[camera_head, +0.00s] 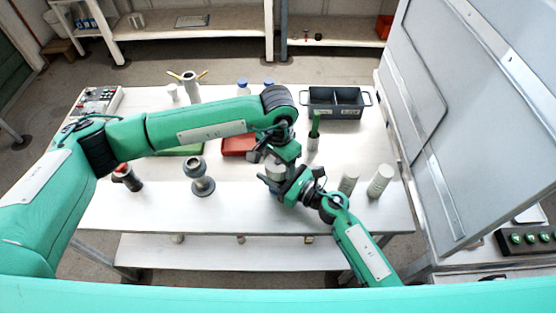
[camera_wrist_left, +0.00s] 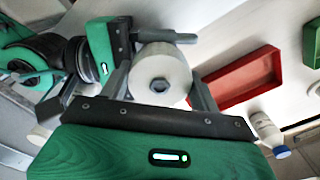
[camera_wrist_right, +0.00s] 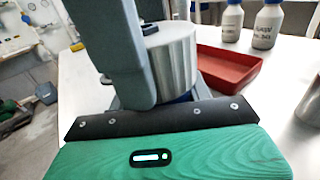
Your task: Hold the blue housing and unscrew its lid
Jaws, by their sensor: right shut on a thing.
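The housing stands near the table's front, with its pale metal lid (camera_head: 274,171) on top. The lid shows round with a hex nut in the left wrist view (camera_wrist_left: 160,78), and as a brushed cylinder in the right wrist view (camera_wrist_right: 178,55). Only a sliver of the blue housing (camera_wrist_right: 183,98) shows under the lid; the rest is hidden. My right gripper (camera_head: 288,184) is shut on the housing from the front right. My left gripper (camera_head: 268,157) comes from above, with open fingers (camera_wrist_left: 161,90) on either side of the lid. Contact with the lid cannot be made out.
A red tray (camera_head: 236,148) and a green tray (camera_head: 182,151) lie behind. A dark two-compartment bin (camera_head: 318,108) stands at the back right. Pale cylinders (camera_head: 380,181) stand right, a grey flanged part (camera_head: 201,184) and a dark red-topped part (camera_head: 128,178) left.

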